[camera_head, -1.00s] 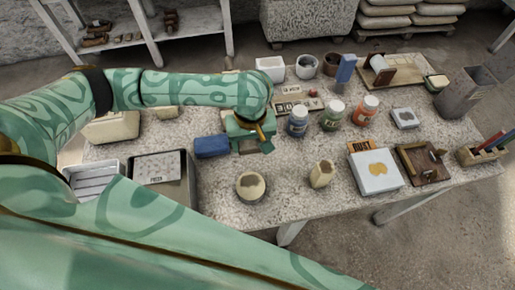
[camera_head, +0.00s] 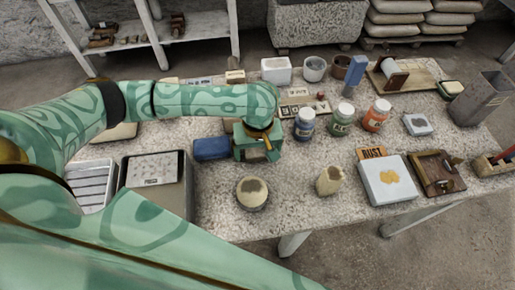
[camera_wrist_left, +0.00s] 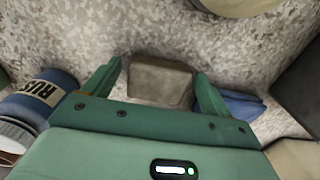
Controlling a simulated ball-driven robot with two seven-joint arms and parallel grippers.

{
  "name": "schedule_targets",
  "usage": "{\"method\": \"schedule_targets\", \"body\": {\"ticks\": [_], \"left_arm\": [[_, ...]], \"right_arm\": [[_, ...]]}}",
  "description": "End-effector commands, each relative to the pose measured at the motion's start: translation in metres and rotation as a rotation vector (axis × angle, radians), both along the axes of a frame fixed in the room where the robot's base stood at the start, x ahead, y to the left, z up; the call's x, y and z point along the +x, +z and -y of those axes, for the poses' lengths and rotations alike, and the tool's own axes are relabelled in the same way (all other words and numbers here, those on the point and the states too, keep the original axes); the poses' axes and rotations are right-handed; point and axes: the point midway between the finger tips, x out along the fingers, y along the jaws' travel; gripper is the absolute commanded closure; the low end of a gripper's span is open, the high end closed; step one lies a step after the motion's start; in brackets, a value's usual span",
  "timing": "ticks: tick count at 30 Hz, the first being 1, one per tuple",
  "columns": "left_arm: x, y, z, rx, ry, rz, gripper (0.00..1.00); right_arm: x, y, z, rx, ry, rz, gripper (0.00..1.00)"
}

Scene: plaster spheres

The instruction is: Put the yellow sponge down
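My left gripper (camera_head: 257,152) points down low over the table, just right of a blue block (camera_head: 212,148). In the left wrist view its two fingers (camera_wrist_left: 158,72) stand apart, one on each side of a greyish-brown block (camera_wrist_left: 160,82). A narrow gap shows between the left finger and the block; the right finger is very close to it. The block looks dull, so I cannot tell for sure that it is the yellow sponge. The gripper hides it in the head view. A yellowish pad with a green edge (camera_head: 451,88) lies at the far right. My right gripper is out of view.
Blue, green and orange-labelled jars (camera_head: 341,120) stand right of the gripper. A round tan-topped pot (camera_head: 252,192) and a small beige vessel (camera_head: 329,181) are in front. A grey box (camera_head: 158,180) stands left. Speckled table (camera_head: 290,205) is bare between them.

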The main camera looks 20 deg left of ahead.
Motion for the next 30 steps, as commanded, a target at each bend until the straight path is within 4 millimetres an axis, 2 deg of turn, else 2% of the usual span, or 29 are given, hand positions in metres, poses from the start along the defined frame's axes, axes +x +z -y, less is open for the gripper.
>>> {"method": "schedule_targets", "body": {"ticks": [8,11,21,25,30], "left_arm": [[0.0,0.001,0.0,0.001,-0.001,0.001,0.16],[0.0,0.016,0.0,0.001,-0.001,0.002,0.16],[0.0,0.097,0.0,0.001,-0.001,0.004,0.16],[0.0,0.115,0.001,0.0,0.001,0.002,0.16],[0.0,0.123,0.001,0.0,0.001,-0.001,0.16]], "right_arm": [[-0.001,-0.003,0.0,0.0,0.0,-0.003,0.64],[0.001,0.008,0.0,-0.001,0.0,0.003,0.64],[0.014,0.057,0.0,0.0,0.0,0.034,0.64],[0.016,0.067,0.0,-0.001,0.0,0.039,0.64],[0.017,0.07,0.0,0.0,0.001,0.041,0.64]]}}
